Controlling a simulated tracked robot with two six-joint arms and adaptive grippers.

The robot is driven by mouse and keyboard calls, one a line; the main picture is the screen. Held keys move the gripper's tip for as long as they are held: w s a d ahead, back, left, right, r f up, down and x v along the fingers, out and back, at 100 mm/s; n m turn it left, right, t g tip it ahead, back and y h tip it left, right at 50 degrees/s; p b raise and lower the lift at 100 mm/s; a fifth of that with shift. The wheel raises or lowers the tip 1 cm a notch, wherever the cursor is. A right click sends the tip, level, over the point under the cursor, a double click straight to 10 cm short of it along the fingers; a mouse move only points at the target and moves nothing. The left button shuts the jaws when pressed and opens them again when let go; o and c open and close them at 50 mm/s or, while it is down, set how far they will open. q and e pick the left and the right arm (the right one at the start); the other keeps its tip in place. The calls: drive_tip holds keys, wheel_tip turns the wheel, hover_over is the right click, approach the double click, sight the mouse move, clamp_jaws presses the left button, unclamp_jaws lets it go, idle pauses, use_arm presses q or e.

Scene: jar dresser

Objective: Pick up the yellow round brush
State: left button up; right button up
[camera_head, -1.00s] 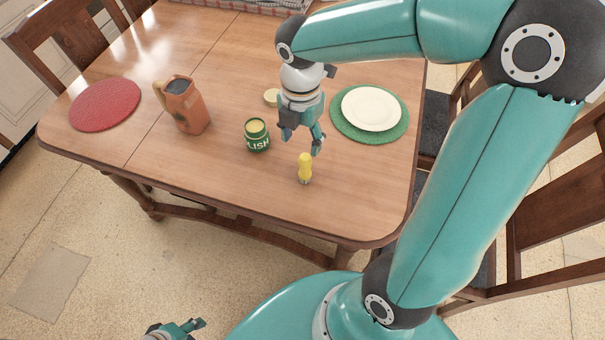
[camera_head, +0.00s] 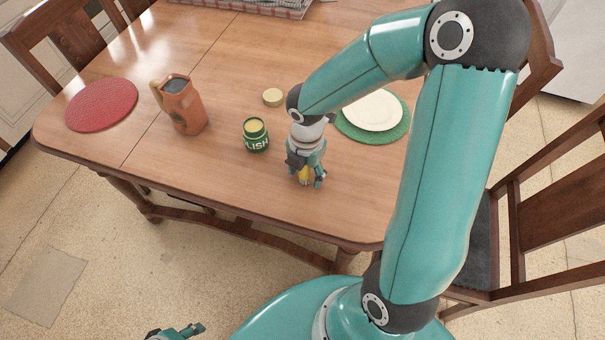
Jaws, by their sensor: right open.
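The yellow round brush (camera_head: 304,175) stands on the wooden table near its front edge. My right gripper (camera_head: 307,182) is down over it, with its open fingers on either side of the brush. The upper part of the brush is hidden by the gripper, and I cannot tell whether a finger touches it. My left gripper (camera_head: 184,332) shows only in part at the bottom edge, away from the table, and its jaws cannot be made out.
A green open jar (camera_head: 256,142) stands just left of my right gripper, with a round lid (camera_head: 273,97) behind it. A terracotta pitcher (camera_head: 183,107) and a red placemat (camera_head: 102,105) are farther left. A white plate (camera_head: 372,109) lies on a green mat (camera_head: 352,131) at right.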

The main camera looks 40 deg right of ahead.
clamp_jaws()
idle(0.3)
